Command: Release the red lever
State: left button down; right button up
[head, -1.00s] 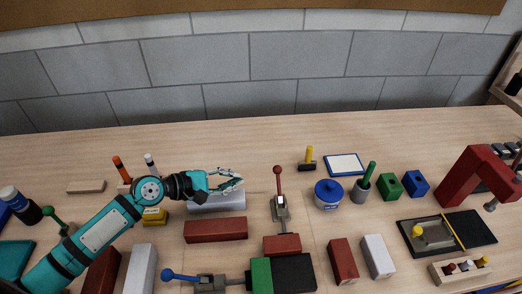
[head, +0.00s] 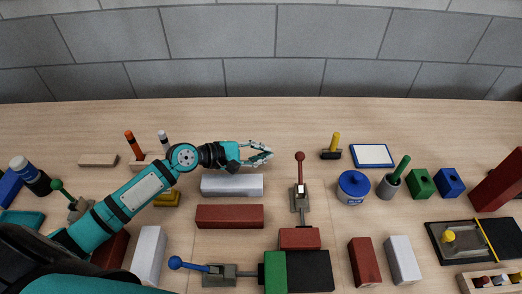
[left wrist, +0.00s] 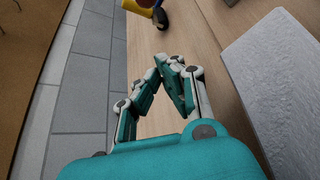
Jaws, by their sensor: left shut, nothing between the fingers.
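The red lever (head: 300,172) belongs to a grey toggle clamp (head: 300,200). Its handle has a dark red ball on top and stands up toward the back. The clamp's front end meets a red block (head: 299,238). My left gripper (head: 270,152) comes in from the left, behind the white batten. Its fingertips are just left of the red ball, with a small gap. The fingers are closed together and empty, as the left wrist view (left wrist: 172,66) also shows. The red lever cannot be made out in that view. My right gripper is not in view.
A blue-handled clamp (head: 205,268) lies in front, beside a green block (head: 274,272). White (head: 232,186) and red (head: 229,217) battens lie left of the red lever. A yellow-handled tool (head: 332,150) and blue tub (head: 353,187) stand to its right. The table behind is clear.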

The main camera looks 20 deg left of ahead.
aim_at(300, 172)
pick_arm(q)
jog(key=x, duration=0.6)
jog(key=shift+r+p, duration=0.1)
jog(key=shift+p, duration=0.2)
jog(key=s+d+r+p, duration=0.1)
jog(key=d+p, duration=0.1)
jog(key=shift+r+p, duration=0.3)
jog(key=shift+r, duration=0.1)
jog(key=shift+s+r, duration=0.2)
jog(key=shift+s, duration=0.1)
jog(key=shift+s+d, duration=0.2)
jog(key=shift+w, duration=0.1)
jog(key=shift+r, duration=0.1)
jog(key=shift+r, duration=0.2)
